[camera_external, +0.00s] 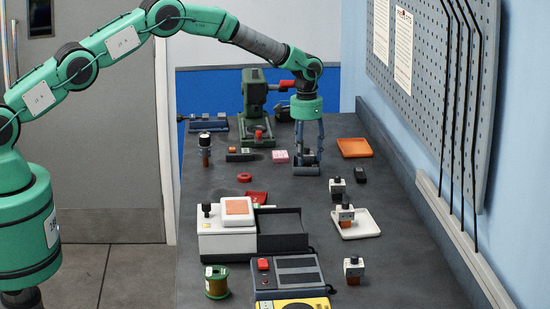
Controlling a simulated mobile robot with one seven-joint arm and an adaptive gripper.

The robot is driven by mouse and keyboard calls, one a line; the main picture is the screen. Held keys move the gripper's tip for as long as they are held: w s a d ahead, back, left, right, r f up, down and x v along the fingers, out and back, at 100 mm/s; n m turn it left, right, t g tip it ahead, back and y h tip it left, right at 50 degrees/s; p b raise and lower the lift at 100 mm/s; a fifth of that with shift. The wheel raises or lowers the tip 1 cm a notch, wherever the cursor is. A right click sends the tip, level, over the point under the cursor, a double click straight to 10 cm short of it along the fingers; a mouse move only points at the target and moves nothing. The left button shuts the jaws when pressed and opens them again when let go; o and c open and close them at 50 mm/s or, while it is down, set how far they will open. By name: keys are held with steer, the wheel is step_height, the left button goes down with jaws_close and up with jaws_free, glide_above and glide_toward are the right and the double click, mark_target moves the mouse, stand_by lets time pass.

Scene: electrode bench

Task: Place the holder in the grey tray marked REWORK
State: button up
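Several small holders with white or black tops and brown or dark lower parts are in view; I cannot tell which one the task means. One holder (346,214) stands in a pale grey-white tray (366,230) at right. Another holder (337,188) stands just behind that tray. A third holder (354,269) stands at the front right. No REWORK marking is readable. My gripper (307,165) points down low over the back middle of the bench, behind these holders. Its fingers look apart, with no holder visible between them. A bluish-grey piece at the fingertips is unclear.
An orange tray (355,147) lies at the back right. A white device (225,240) with a dark tray (283,236) stands in the middle. A dark grey box (287,275), a yellow meter (293,304) and a green spool (215,283) are in front. A green machine (256,105) stands behind.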

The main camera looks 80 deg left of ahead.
mark_target(306, 148)
steer(key=shift+r, duration=0.15)
step_height(306, 148, up, 12)
steer(key=shift+p, duration=0.4)
stand_by(0.5)
stand_by(0.8)
